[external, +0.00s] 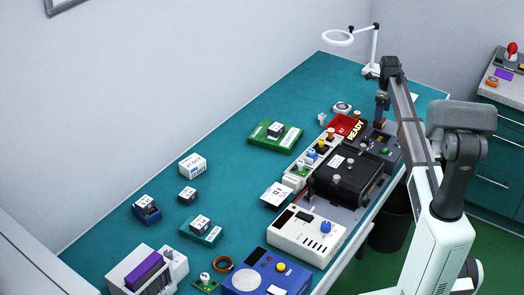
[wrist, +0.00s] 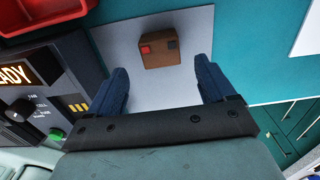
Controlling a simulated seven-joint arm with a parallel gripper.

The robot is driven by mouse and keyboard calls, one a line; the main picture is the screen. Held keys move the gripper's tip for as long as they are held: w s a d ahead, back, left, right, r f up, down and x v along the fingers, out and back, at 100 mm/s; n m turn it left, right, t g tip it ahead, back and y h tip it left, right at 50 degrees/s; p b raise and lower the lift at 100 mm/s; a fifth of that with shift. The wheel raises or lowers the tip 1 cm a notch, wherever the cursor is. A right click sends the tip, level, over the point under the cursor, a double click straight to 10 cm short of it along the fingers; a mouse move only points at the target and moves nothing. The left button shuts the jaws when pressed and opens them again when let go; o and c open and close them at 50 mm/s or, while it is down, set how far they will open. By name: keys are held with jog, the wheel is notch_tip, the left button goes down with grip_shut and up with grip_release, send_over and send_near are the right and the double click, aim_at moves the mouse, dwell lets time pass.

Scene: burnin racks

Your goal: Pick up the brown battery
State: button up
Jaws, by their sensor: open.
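The brown battery (wrist: 160,56) is a small block with a red terminal and a dark terminal on its near side. It lies on a pale grey mat (wrist: 198,27) in the wrist view. My gripper (wrist: 160,78) is open, with one dark blue finger on each side of the space in front of the battery. Nothing is between the fingers, and the battery is just beyond the tips. In the external view my gripper (external: 382,104) points down at the far right end of the bench, where the battery is hard to make out.
The panel with the lit READY sign (wrist: 15,75) and a green button (wrist: 56,134) stands left of my gripper. A red tray (wrist: 45,12) is behind it. A magnifier lamp (external: 340,39) stands at the bench's far corner. Bare teal bench (wrist: 250,55) lies right of the mat.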

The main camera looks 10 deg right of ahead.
jog(key=shift+d+f, duration=0.15)
jog(key=shift+f, duration=2.4)
jog(key=c, duration=1.2)
